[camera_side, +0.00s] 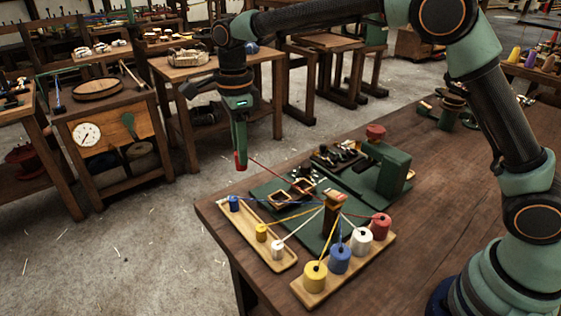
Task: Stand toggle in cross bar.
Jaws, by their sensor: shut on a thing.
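My gripper (239,163) is shut on a small red toggle (241,166) and holds it in the air, beyond the table's far left corner. A red strand runs from it down toward the brown post (334,200). The long pale wooden bar on the left (284,262), apparently the cross bar, lies on the table, below and to the right of my gripper. Blue (234,203), yellow (261,232) and white (278,249) toggles stand along it, each with a strand toward the post. Any holes in the bar are too small to make out.
A second wooden board (299,290) carries yellow, blue, white and red spools. A green base plate (267,194) holds two small wooden trays. A green machine with a red knob (376,131) stands behind. The table (450,180) is largely clear at right.

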